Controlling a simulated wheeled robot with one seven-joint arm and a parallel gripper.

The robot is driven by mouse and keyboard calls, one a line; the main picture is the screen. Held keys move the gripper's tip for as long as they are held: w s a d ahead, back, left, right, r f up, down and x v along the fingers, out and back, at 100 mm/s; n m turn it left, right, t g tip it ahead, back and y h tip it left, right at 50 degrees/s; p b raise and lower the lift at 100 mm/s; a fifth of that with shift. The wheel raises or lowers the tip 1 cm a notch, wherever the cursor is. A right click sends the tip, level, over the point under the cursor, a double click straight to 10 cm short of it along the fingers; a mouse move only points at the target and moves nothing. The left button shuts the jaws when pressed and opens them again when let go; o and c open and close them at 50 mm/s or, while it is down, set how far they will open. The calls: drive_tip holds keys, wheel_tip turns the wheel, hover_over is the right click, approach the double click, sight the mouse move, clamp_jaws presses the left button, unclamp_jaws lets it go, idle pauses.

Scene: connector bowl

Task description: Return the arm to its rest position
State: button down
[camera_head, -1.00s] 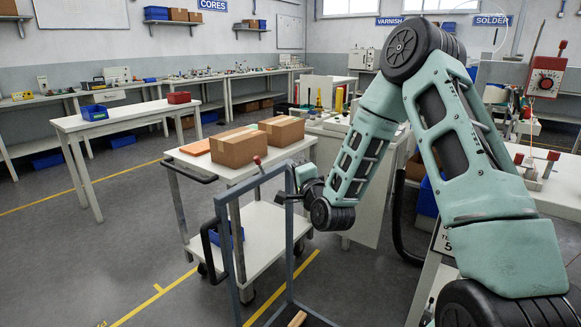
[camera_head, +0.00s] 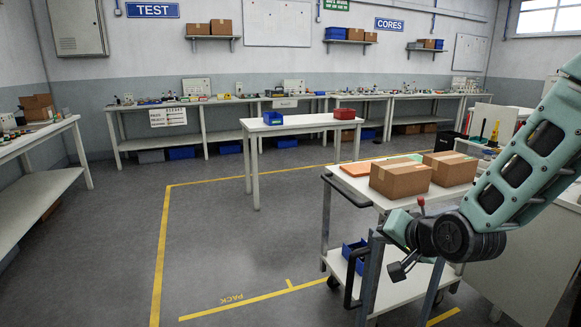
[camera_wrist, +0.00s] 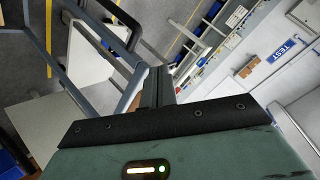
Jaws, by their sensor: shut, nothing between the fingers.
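My arm reaches in from the right edge of the head view, with its teal links and black wrist joint in front of the white trolley (camera_head: 411,290). My gripper (camera_head: 398,270) hangs at the lower left of that wrist, small and dark, near the trolley's grey upright frame. In the wrist view the gripper's dark fingers (camera_wrist: 155,84) are together with nothing between them. I cannot tell from the head view whether the gripper touches the frame or only overlaps it.
Two cardboard boxes (camera_head: 400,180) and an orange item (camera_head: 354,169) sit on the trolley's top. A white table (camera_head: 292,126) with a blue bin (camera_head: 273,118) and a red bin (camera_head: 344,114) stands beyond. Open floor (camera_head: 230,235) with yellow lines lies to the left.

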drive_tip(key=s+a+r+n+g+p, duration=0.1)
drive_tip(key=s+a+r+n+g, duration=0.2)
drive_tip(key=s, duration=0.4)
drive_tip(key=s+a+n+g+p, duration=0.2)
drive_tip(key=s+a+n+g, duration=0.15)
drive_tip(key=s, duration=0.35)
drive_tip(key=s+r+n+g+h+p, duration=0.2)
drive_tip(key=s+n, duration=0.4)
drive_tip(key=s, duration=1.1)
wheel_tip(320, 180, up, 2)
drive_tip(key=shift+d+r+g+h, duration=0.1)
drive_tip(key=shift+d+g+h, duration=0.15)
drive_tip(key=shift+g+h, duration=0.65)
